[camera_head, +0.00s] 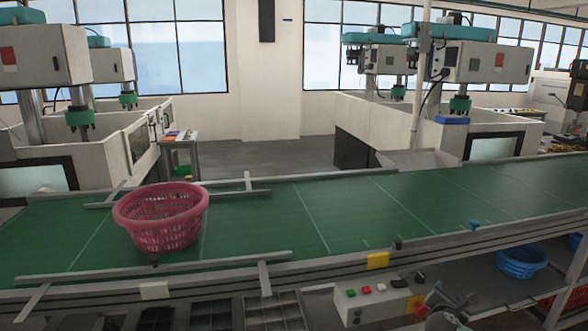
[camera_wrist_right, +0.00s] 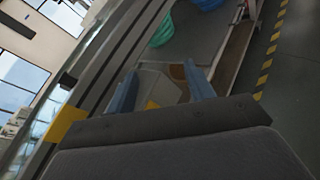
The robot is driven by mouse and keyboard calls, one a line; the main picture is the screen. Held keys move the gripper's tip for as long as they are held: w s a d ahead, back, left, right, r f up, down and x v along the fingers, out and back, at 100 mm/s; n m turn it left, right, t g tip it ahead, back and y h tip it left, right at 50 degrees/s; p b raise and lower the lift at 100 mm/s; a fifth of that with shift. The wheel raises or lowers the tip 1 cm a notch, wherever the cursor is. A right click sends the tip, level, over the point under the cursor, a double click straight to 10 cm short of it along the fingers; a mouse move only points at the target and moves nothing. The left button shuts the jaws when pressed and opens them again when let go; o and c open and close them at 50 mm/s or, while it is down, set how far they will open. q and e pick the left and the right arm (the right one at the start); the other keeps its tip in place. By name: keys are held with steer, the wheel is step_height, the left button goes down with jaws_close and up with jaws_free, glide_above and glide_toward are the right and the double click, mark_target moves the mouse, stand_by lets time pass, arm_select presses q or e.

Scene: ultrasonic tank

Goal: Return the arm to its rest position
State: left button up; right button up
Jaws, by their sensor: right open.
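My right gripper (camera_head: 452,300) shows small at the lower right of the head view, in front of the conveyor's near edge and beside the control box. In the right wrist view my right gripper (camera_wrist_right: 160,78) has its two blue-grey fingers wide apart with nothing held between them. A pink-red basket (camera_head: 161,232) stands upright on the green conveyor belt (camera_head: 360,215) at the left, well away from my right gripper. My left gripper is in no view.
The control box (camera_head: 372,302) with coloured buttons sits below the conveyor's near rail. A blue basket (camera_head: 521,262) is on the lower level at the right. In the right wrist view, a green basket (camera_wrist_right: 161,32) lies beyond the fingers, and yellow-black floor tape (camera_wrist_right: 268,62) runs at the right.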

steer(key=s+a+f+m+g+y, duration=0.2)
steer(key=s+a+f+m+g, duration=0.1)
steer(key=s+a+f+m, duration=0.55)
steer(key=s+a+f+m+g+y, duration=0.25)
steer(key=s+a+f, duration=0.35)
steer(key=s, duration=0.5)
steer(key=s+a+m+g+y, duration=0.2)
steer(key=s+a+m, duration=0.35)
steer(key=s, duration=0.55)
steer(key=s+a+m+g+y, duration=0.2)
steer(key=s+a+m, duration=0.3)
steer(key=s, duration=0.7)
steer(key=s+a+f+g, duration=0.1)
steer(key=a+f, duration=0.1)
steer(key=f, duration=1.1)
steer(key=s+a+f+m+g, duration=0.1)
steer(key=a+f, duration=0.1)
steer(key=f, duration=1)
steer(key=shift+f+y, duration=0.35)
